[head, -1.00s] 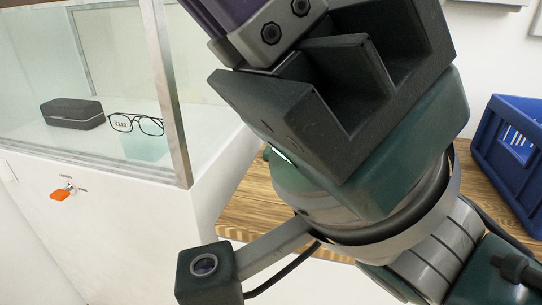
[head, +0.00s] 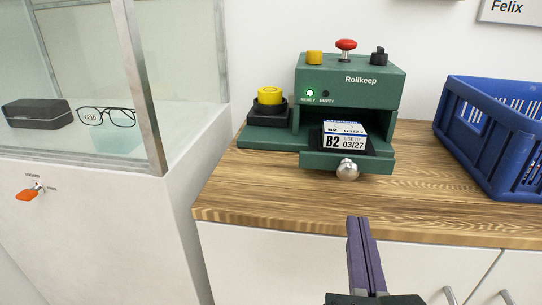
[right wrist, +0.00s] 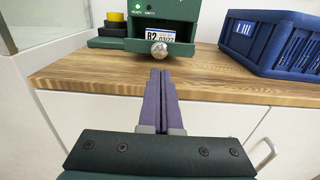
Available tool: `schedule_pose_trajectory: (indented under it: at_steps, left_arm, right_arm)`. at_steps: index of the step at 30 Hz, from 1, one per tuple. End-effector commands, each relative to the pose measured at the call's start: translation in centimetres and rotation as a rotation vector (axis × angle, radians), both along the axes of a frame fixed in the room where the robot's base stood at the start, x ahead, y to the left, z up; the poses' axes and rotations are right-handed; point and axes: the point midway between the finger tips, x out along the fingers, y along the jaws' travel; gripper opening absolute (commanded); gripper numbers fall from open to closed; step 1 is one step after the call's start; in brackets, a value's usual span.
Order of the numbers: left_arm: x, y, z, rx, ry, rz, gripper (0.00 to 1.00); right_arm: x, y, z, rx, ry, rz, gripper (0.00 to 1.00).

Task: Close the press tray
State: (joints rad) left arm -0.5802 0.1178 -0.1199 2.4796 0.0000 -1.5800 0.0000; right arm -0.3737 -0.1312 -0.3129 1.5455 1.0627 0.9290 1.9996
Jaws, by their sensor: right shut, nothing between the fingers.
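The green press (head: 350,85), marked Rollkeep, stands on the wooden counter, with a lit green lamp by READY. Its tray (head: 330,163) is pulled out at the front and has a round metal knob (head: 347,170). A white box (head: 345,136) labelled B2, USE BY 03/27, lies in the tray. The knob also shows in the right wrist view (right wrist: 158,49). My right gripper (head: 359,222) is shut and empty, in front of the counter edge and below the knob, apart from it. It shows in the right wrist view (right wrist: 160,75) too. My left gripper is not in view.
A blue crate (head: 470,150) stands right of the press. A yellow and black button (head: 269,98) sits left of it. A glass case (head: 80,60) with eyeglasses (head: 106,115) and a dark case (head: 38,113) stands at left. The counter front (head: 290,205) is clear.

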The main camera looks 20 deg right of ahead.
Motion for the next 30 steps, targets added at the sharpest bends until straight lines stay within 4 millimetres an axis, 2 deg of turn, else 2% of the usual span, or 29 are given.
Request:
schedule_pose_trajectory:
  at_steps: [6, 12, 18, 27, 30]
  left_arm:
    - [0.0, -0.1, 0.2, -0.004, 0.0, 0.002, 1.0]
    - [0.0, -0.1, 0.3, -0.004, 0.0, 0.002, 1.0]
    - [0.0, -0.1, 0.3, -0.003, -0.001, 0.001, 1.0]
    - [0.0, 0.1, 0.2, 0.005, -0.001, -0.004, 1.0]
    - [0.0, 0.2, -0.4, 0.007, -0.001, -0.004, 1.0]
  right_arm:
    - [4.1, -2.5, 0.2, -0.004, -0.005, 0.0, 0.0]
    - [6.5, -4.0, 0.1, -0.004, -0.003, 0.001, 0.0]
    - [7.4, -4.6, 0.1, -0.003, -0.002, 0.0, 0.0]
    - [7.5, -4.6, 0.0, -0.003, -0.002, 0.001, 0.0]
    - [8.2, -5.0, -0.1, -0.004, -0.003, 0.0, 0.0]
